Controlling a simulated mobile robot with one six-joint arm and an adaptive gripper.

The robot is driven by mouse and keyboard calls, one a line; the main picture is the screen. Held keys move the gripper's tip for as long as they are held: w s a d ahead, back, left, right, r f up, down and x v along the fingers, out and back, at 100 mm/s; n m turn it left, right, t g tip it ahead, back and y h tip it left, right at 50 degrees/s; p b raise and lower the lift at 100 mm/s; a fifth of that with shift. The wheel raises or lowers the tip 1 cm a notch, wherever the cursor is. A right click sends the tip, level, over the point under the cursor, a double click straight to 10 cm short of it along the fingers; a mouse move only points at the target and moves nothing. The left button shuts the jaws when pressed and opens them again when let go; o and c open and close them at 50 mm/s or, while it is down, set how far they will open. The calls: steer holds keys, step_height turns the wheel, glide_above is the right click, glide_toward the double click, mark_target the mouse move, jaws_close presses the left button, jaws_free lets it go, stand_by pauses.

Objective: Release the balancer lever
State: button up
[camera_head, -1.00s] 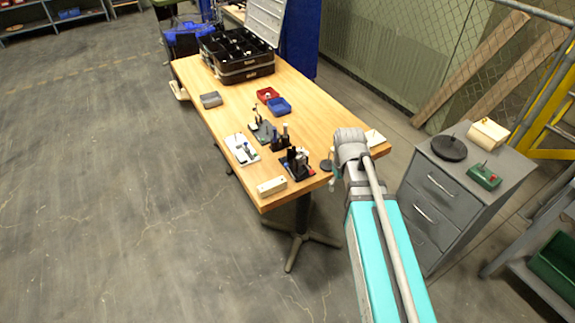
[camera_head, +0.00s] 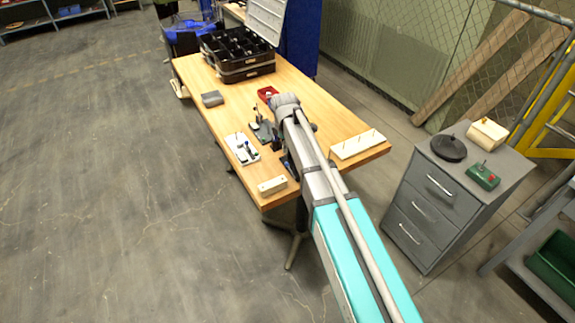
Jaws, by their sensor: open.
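Small fixtures stand at the near end of the wooden table. One has a white base (camera_head: 240,150) with upright dark parts. Another has a dark green base with an upright post (camera_head: 257,124). A dark fixture (camera_head: 287,163) is mostly covered by my arm. I cannot tell from this view which of them carries the balancer lever. My gripper (camera_head: 276,132) is over the table beside the green-based fixture, under my wrist and largely hidden by it. It is open; no held thing shows. Whether it touches a fixture is hidden.
The wooden table (camera_head: 200,84) also bears a black compartment case (camera_head: 240,75), a grey bin (camera_head: 212,98), a red bin (camera_head: 267,93), a cream block (camera_head: 272,186) and a long pegged block (camera_head: 358,144). A grey drawer cabinet (camera_head: 440,195) stands to the right. Floor at left is clear.

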mark_target(287, 164)
steer(key=shift+f, duration=0.2)
steer(key=f+b, duration=0.4)
steer(key=w+f+b, duration=0.1)
steer(key=f+b, duration=0.3)
steer(key=b, duration=0.1)
steer(key=w+f+b, duration=0.1)
steer(key=f+b, duration=0.3)
steer(key=f, duration=0.1)
steer(key=shift+w+f+b, duration=0.1)
steer(key=shift+w+b, duration=0.15)
steer(key=shift+b, duration=0.05)
stand_by(0.4)
stand_by(0.4)
steer(key=shift+d, duration=0.1)
jaws_close()
